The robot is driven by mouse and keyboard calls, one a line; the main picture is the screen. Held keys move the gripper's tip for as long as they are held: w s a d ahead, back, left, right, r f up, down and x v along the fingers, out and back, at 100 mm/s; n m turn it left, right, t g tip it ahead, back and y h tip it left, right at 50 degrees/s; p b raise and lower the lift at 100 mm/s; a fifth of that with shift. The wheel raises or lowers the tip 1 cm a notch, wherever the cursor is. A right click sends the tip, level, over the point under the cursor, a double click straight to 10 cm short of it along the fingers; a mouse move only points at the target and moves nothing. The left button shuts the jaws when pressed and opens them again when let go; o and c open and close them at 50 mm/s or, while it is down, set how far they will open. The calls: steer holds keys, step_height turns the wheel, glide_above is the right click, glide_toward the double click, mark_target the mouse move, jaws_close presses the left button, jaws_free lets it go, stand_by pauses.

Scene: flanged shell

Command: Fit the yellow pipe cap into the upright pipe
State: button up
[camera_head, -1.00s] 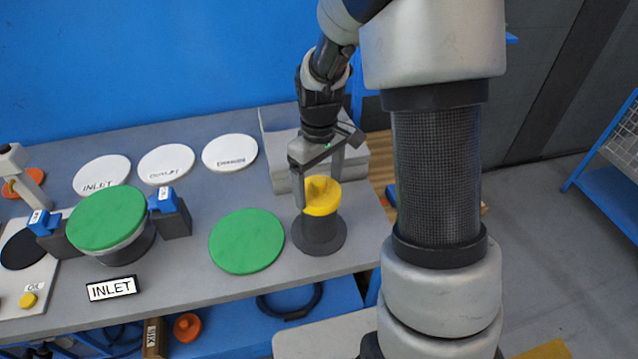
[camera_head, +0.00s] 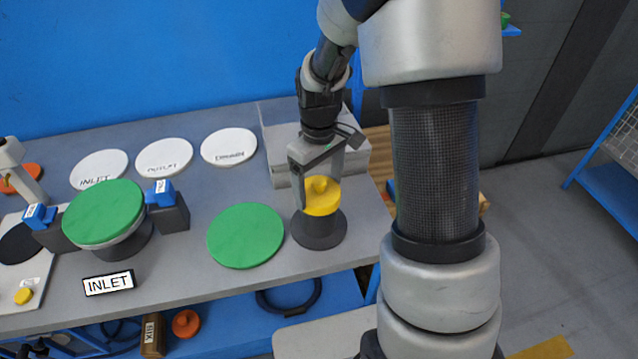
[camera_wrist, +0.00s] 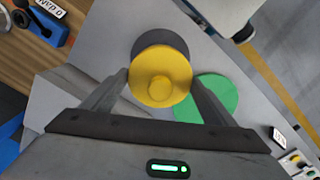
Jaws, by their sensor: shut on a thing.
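The yellow pipe cap (camera_head: 321,200) is round with a raised knob. It sits at the mouth of the dark grey upright pipe (camera_head: 319,231), which stands on a wide flange at the table's right front. My gripper (camera_head: 321,191) is shut on the cap from above, one finger on each side; in the wrist view the fingers (camera_wrist: 160,88) also flank the cap (camera_wrist: 160,76). The cap covers the pipe's mouth, so I cannot tell how deep it sits. In the wrist view the grey pipe flange (camera_wrist: 160,40) shows behind the cap.
A green disc (camera_head: 246,235) lies just left of the pipe. Further left, another green disc (camera_head: 104,213) tops a stand between blue-topped clamps. White labelled discs (camera_head: 228,147) lie along the back. A grey box (camera_head: 270,142) stands behind the gripper.

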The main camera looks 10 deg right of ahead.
mark_target(319, 180)
steer(key=shift+f, duration=0.4)
steer(key=o, duration=1.1)
steer(key=shift+r, duration=0.1)
step_height(319, 180, up, 17)
steer(key=p, duration=0.1)
steer(key=shift+r, duration=0.15)
steer(key=shift+r, duration=0.1)
steer(key=s+r+m+t+p, duration=0.2)
steer(key=s+r, duration=0.4)
steer(key=s, duration=0.3)
steer(key=s+r+m+t+p, duration=0.3)
steer(key=s+r, duration=0.3)
steer(key=s, duration=0.3)
steer(key=shift+s+r+m+t+p, duration=0.2)
steer(key=shift+r+m+t+p, duration=0.1)
steer(key=shift+m+p, duration=0.3)
